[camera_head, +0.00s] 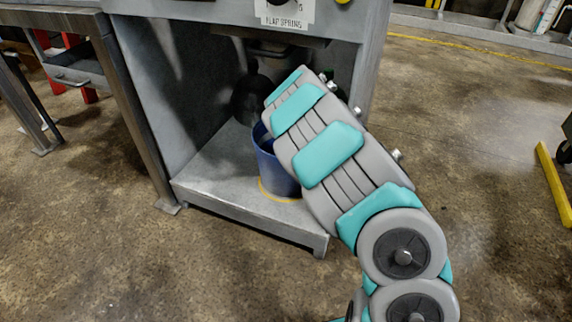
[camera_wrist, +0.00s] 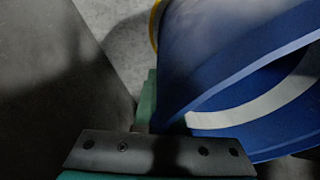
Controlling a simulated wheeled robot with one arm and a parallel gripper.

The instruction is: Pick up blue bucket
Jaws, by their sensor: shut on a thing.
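The blue bucket (camera_head: 272,170) stands on the grey floor of the compactor's open bay in the head view, partly hidden behind my arm. In the wrist view the blue bucket (camera_wrist: 240,75) fills the right side, with a pale band inside it. My gripper (camera_wrist: 150,125) shows at the bottom of the wrist view, with a dark plate and green finger parts against the bucket's wall. It is shut on the bucket's rim or wall. In the head view my arm hides the gripper.
The compactor's bay has a side wall (camera_head: 150,80) on the left and a raised front edge (camera_head: 250,222). A metal table (camera_head: 120,100) stands at the left. Open floor (camera_head: 460,130) lies to the right.

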